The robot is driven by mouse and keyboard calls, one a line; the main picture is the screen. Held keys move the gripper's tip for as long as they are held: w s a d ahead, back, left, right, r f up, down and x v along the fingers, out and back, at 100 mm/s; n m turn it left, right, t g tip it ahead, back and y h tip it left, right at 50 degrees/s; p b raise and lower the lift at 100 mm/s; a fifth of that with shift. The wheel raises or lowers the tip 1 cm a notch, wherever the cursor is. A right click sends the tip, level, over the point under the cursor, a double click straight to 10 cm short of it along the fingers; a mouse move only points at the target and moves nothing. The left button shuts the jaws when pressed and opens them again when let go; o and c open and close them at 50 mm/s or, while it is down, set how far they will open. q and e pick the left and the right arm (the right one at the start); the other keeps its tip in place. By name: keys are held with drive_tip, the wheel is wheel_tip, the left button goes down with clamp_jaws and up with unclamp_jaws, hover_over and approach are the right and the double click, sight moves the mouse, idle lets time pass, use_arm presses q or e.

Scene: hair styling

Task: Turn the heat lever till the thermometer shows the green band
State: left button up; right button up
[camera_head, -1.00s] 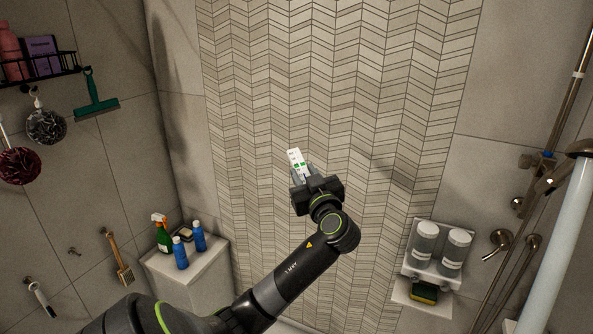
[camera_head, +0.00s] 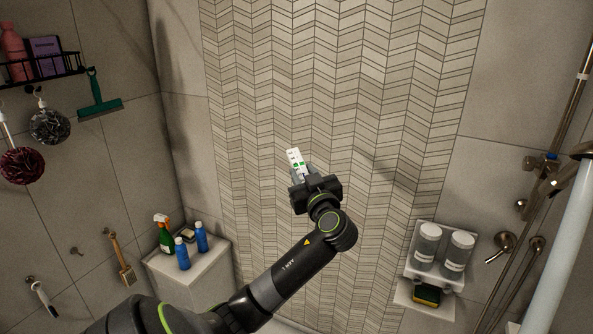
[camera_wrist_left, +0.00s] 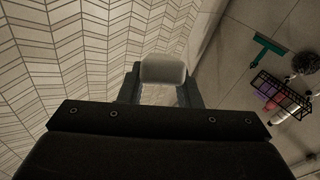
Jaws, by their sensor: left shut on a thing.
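My left gripper (camera_head: 307,179) is shut on a small white thermometer (camera_head: 295,158) with green marks on its face, held up in front of the tiled wall. In the left wrist view the thermometer (camera_wrist_left: 163,69) shows as a pale block between the fingers (camera_wrist_left: 160,88); its face is turned away there. The marks are too small to read for certain. A metal lever (camera_head: 503,243) sits on the wall at the right, with a second metal handle (camera_head: 536,246) beside it; I cannot tell which one sets the heat. My right gripper is out of view.
A bottle holder (camera_head: 437,270) with two bottles and a sponge (camera_head: 426,294) is left of the lever. A pale blue tube (camera_head: 562,235) and a metal rail (camera_head: 560,110) run along the right edge. Bottles stand on a ledge (camera_head: 205,268) at left.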

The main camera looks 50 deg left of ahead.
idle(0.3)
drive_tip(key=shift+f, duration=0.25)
drive_tip(key=shift+b, duration=0.3)
idle(0.6)
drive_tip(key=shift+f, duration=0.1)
idle(0.4)
idle(0.7)
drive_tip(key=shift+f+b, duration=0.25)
drive_tip(key=shift+b, duration=0.05)
idle(0.9)
idle(0.3)
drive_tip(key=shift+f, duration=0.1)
idle(0.7)
